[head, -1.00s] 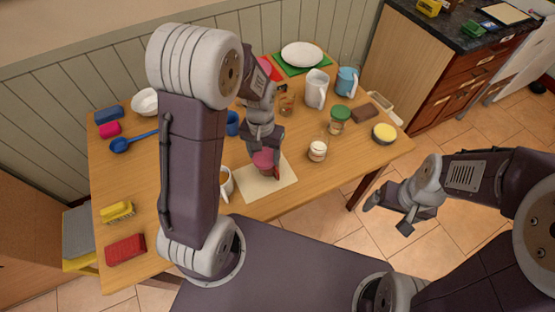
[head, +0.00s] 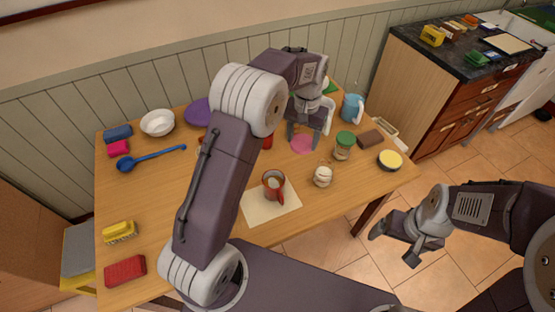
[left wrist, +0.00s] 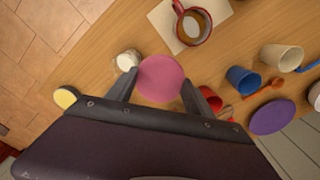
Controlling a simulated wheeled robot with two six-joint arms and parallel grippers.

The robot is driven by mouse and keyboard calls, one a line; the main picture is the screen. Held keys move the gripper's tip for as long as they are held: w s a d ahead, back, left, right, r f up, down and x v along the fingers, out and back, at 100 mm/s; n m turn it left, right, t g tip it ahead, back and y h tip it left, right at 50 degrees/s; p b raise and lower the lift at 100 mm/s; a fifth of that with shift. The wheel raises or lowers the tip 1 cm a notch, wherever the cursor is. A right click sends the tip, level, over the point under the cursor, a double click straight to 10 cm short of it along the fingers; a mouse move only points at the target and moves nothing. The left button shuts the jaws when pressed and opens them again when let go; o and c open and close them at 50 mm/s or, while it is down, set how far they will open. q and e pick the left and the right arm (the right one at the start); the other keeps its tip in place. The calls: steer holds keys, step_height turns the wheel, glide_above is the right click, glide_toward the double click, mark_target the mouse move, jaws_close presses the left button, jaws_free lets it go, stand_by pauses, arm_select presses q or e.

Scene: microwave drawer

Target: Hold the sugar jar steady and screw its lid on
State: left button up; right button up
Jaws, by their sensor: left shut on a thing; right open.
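My left gripper (head: 303,134) is shut on a flat pink disc, a lid by its look (head: 302,145), above the right part of the table. In the left wrist view the pink disc (left wrist: 161,78) sits between both fingers. A small jar with white contents (head: 322,176), probably the sugar jar, stands just in front of it; it also shows in the left wrist view (left wrist: 127,60). A red mug (head: 273,187) with brown contents stands uncovered on a pale mat (head: 258,212). My right gripper (head: 394,245) is open and empty, off the table's right side.
A jar with a green lid (head: 345,142), a brown block (head: 371,138) and a yellow-topped round tub (head: 390,160) stand at the right. A blue jug (head: 352,107) stands behind. My left arm hides the table's middle.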

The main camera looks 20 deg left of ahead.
mark_target(324, 173)
arm_select(q)
steer(key=w+d+f+m, duration=0.2)
steer(key=d, duration=0.6)
steer(key=shift+w+d+f, duration=0.2)
steer(key=shift+w+d, duration=0.1)
steer(key=shift+f, duration=2)
